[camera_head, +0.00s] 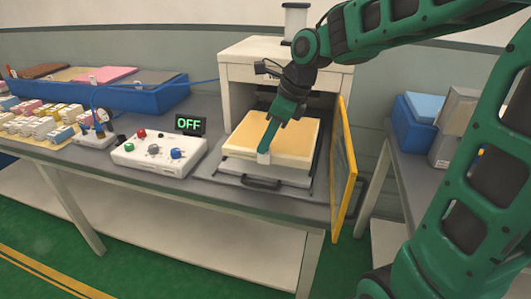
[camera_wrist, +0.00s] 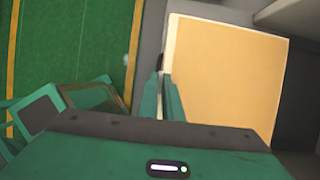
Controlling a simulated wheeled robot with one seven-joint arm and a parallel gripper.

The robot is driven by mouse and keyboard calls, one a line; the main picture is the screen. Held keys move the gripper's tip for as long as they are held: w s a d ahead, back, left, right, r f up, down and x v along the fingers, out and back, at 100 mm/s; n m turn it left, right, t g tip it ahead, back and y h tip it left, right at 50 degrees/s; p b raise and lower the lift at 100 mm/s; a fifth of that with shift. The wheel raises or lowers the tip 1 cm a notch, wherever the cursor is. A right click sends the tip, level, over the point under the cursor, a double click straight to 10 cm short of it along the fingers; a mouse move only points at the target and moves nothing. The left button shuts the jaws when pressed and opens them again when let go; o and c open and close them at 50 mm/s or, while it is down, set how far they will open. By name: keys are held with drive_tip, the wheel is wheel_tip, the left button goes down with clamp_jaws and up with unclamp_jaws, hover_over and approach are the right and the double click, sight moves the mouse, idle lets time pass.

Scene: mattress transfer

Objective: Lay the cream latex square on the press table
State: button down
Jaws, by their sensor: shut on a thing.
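The cream latex square (camera_head: 292,138) lies flat over the press table (camera_head: 283,176), a pale tray pulled out in front of the white press. I cannot tell whether its whole underside touches the table. My gripper (camera_head: 264,153) is shut on the square's near edge, with the fingers pointing down. In the wrist view the square (camera_wrist: 225,75) fills the right half, and my gripper (camera_wrist: 172,100) meets its left edge. The fingertips are partly hidden there.
The white press (camera_head: 262,62) stands behind, with its yellow-edged door (camera_head: 343,170) open on the right. A control box (camera_head: 160,153) and an OFF display (camera_head: 190,125) are to the left. Blue bins (camera_head: 130,95) stand further left, and another side table (camera_head: 400,180) is right.

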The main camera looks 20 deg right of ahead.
drive_tip(key=w+f, duration=0.1)
drive_tip(key=w+d+f, duration=0.1)
drive_tip(key=w, duration=0.1)
drive_tip(key=w+d+f, duration=0.1)
drive_tip(key=w, duration=0.1)
drive_tip(key=shift+f, duration=2.15)
drive_tip(key=c, duration=1.9)
unclamp_jaws()
drive_tip(key=shift+c, duration=0.2)
drive_tip(key=v, duration=1.2)
drive_tip(key=shift+a, duration=0.1)
